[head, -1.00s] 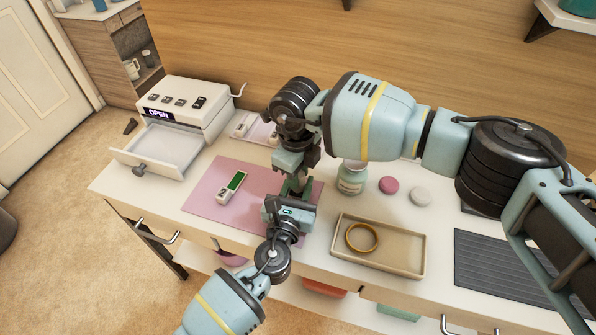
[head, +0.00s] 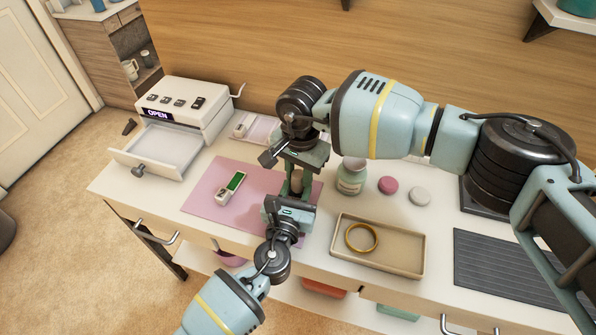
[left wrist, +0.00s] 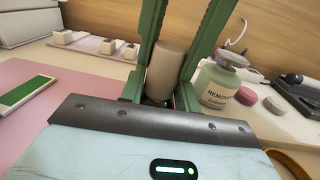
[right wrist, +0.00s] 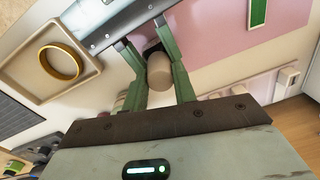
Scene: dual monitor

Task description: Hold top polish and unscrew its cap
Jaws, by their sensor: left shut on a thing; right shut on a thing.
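The top polish is a small bottle with a tall beige cap (head: 296,178), upright above the pink mat. My left gripper (head: 292,203) is shut on the bottle low down, from the front. My right gripper (head: 302,160) comes from above and is shut on the cap. The beige cap shows between green fingers in the left wrist view (left wrist: 167,70) and in the right wrist view (right wrist: 162,72). The bottle body is mostly hidden by the fingers; a dark part shows below the cap in the left wrist view. I cannot tell whether cap and bottle are apart.
A remover bottle (head: 350,180) stands right of the grippers, with pink (head: 388,185) and white (head: 420,196) round pieces beside it. A tray (head: 400,262) holds a gold ring (head: 361,237). A small device (head: 231,188) lies on the pink mat (head: 205,205). A machine (head: 187,105) has its drawer open.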

